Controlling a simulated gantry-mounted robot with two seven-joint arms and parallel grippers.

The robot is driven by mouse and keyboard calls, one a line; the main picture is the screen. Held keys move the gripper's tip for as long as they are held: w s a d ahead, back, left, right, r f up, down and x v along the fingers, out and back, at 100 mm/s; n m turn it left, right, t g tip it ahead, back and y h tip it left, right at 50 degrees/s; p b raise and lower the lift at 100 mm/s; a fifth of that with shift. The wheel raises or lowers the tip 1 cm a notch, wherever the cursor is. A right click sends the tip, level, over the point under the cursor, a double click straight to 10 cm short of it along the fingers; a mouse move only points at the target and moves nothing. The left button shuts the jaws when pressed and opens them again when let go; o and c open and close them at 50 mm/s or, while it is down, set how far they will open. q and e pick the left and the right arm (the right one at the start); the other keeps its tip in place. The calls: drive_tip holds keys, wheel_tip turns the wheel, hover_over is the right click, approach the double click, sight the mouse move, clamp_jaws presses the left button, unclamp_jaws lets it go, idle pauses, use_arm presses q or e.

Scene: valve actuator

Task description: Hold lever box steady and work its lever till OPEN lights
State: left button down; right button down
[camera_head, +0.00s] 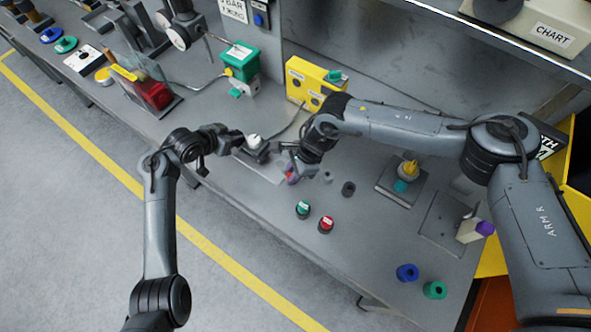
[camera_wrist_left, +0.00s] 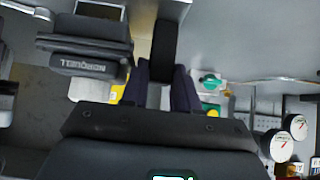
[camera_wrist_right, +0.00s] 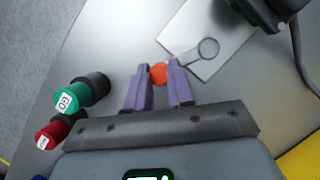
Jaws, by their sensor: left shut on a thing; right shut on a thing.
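The lever box (camera_wrist_right: 205,45) is a pale flat box; part of its top also shows in the head view (camera_head: 262,167). Its lever runs from a round grey pivot (camera_wrist_right: 208,48) to an orange-red knob (camera_wrist_right: 158,75). My right gripper (camera_head: 288,168) is shut on that knob, with a purple finger on each side in the right wrist view. My left gripper (camera_head: 240,145) is shut at the box's far end, by a dark part (camera_wrist_left: 165,40); its exact grip is hard to see. A cable runs toward a yellow box (camera_head: 307,84) with dark round lamps. No lamp looks lit.
Green (camera_head: 303,209) and red (camera_head: 326,225) buttons stand on the bench to the right of the lever box. A green-topped unit (camera_head: 241,62) stands behind. The bench's front edge is close to my left arm. Blue (camera_head: 407,272) and green (camera_head: 435,290) round parts lie at front right.

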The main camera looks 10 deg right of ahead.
drive_tip(key=a+m, duration=0.1)
drive_tip(key=m+t, duration=0.1)
drive_tip(key=shift+s+a+m, duration=0.15)
drive_tip(key=shift+a+m, duration=0.2)
drive_tip(key=shift+m, duration=0.05)
drive_tip(key=a+m, duration=0.1)
drive_tip(key=a+m+t, duration=0.1)
drive_tip(key=m, duration=0.1)
drive_tip(key=shift+m+t, duration=0.3)
drive_tip(key=m, duration=0.1)
drive_tip(key=a+m, duration=0.1)
drive_tip(key=shift+w+a+m+t+h, duration=0.2)
drive_tip(key=shift+a+m+t+h, duration=0.1)
drive_tip(key=shift+t+h, duration=0.1)
drive_tip(key=shift+w+a+m+t+h, duration=0.25)
drive_tip(key=shift+a+m, duration=0.1)
drive_tip(key=shift+m, duration=0.5)
drive_tip(key=shift+w+a+m+t+h, duration=0.15)
drive_tip(key=shift+w+a+m+h, duration=0.15)
drive_tip(key=shift+m, duration=0.55)
drive_tip(key=shift+r, duration=0.1)
drive_tip(key=c, duration=1)
unclamp_jaws()
drive_tip(key=shift+s, duration=0.15)
